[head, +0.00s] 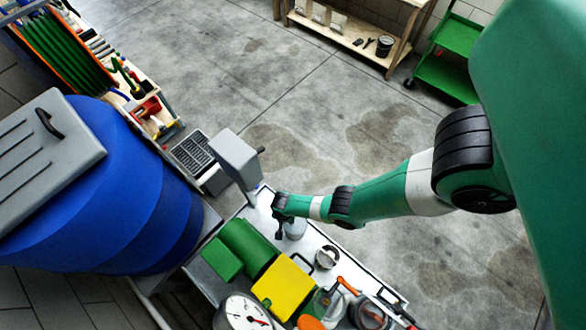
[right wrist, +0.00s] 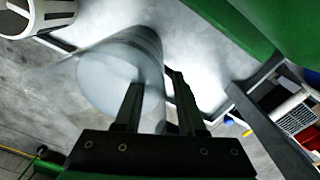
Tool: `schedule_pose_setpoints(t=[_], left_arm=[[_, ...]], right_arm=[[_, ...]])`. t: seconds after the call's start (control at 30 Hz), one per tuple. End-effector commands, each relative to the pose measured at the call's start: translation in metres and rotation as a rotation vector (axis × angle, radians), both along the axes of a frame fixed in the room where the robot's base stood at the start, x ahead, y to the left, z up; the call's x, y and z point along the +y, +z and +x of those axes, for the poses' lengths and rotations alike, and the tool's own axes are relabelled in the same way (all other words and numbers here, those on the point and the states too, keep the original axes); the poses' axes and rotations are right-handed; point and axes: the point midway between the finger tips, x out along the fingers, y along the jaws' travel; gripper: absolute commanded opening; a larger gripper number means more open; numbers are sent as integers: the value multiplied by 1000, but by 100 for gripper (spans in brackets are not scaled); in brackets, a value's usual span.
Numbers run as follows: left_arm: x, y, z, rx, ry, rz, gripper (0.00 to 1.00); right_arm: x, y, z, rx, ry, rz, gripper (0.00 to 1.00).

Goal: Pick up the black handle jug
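My right gripper (head: 281,228) reaches down over the tray at a pale grey, see-through vessel (head: 297,229), partly hidden behind it. In the right wrist view my right gripper (right wrist: 158,95) has its two dark fingers apart. A translucent, round vessel (right wrist: 108,75) is right behind them, and part of its wall shows in the gap. No black handle can be made out on it; contact is unclear. In the head view a clear jug (head: 318,304) with green and a round vessel (head: 370,317) with red and black parts stand at the tray's near end. My left gripper is not in view.
The tray (head: 337,246) also holds a green box (head: 243,246), a yellow box (head: 283,288), a metal cup (head: 327,257) and a white dial gauge (head: 243,314). A large blue drum (head: 120,190) stands left. Concrete floor (head: 310,110) beyond is clear.

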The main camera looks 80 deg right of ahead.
Motion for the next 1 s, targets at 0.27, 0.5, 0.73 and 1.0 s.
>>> schedule_pose_setpoints(t=[0.27, 0.5, 0.73, 1.0], left_arm=[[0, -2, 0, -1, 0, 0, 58], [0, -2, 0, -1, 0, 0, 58], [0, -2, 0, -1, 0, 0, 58], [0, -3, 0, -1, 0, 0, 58]], right_arm=[[0, -3, 0, -1, 0, 0, 34], [0, -3, 0, 0, 0, 0, 0], [0, -3, 0, 0, 0, 0, 0], [0, -3, 0, -1, 0, 0, 0]])
